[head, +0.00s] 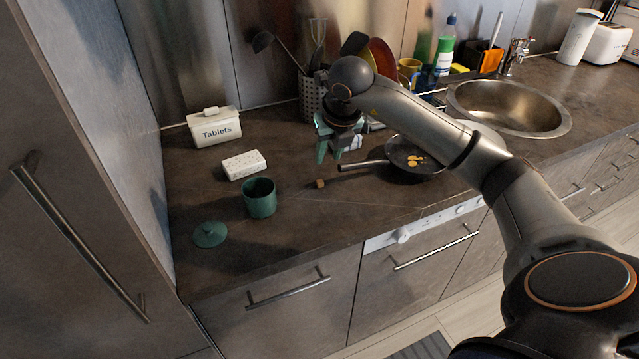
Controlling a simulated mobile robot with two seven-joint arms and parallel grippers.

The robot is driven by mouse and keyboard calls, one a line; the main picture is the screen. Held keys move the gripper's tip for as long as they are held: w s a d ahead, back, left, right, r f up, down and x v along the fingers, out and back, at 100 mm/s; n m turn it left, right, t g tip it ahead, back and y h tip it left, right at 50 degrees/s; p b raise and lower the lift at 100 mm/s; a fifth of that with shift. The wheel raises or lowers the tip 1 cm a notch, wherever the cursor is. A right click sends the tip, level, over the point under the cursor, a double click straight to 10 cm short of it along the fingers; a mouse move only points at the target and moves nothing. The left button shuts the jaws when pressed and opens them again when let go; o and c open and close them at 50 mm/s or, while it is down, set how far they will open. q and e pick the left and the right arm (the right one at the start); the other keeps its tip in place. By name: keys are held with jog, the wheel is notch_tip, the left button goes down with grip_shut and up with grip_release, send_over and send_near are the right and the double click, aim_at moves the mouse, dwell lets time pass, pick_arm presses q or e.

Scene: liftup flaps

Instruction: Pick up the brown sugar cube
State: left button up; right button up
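A small brown sugar cube (319,184) lies on the dark countertop, left of the frying pan's handle tip. My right gripper (329,158), with green fingers, hangs above and behind the cube, pointing down. Its fingers look apart with nothing between them, and it does not touch the cube. My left gripper is not in view.
A green pot (259,198) and its green lid (210,234) are left of the cube. A white speckled block (244,164) and a "Tablets" box (214,127) lie behind. A frying pan (414,158) is at right. Counter in front of the cube is clear.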

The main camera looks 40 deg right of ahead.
send_over(320, 182)
jog(key=s, duration=0.2)
notch_tip(320, 182, down, 4)
jog(key=shift+s+a+f, duration=0.1)
jog(key=shift+a+f, duration=0.05)
jog(key=shift+f, duration=0.1)
jog(key=shift+s+a+p+x, duration=0.1)
jog(key=shift+a+p+x, duration=0.1)
jog(key=shift+x, duration=1.15)
jog(key=shift+s+a+p+x, duration=0.1)
jog(key=shift+s+p+x, duration=0.1)
jog(key=shift+x, duration=1.1)
jog(key=shift+f, duration=0.1)
grip_shut()
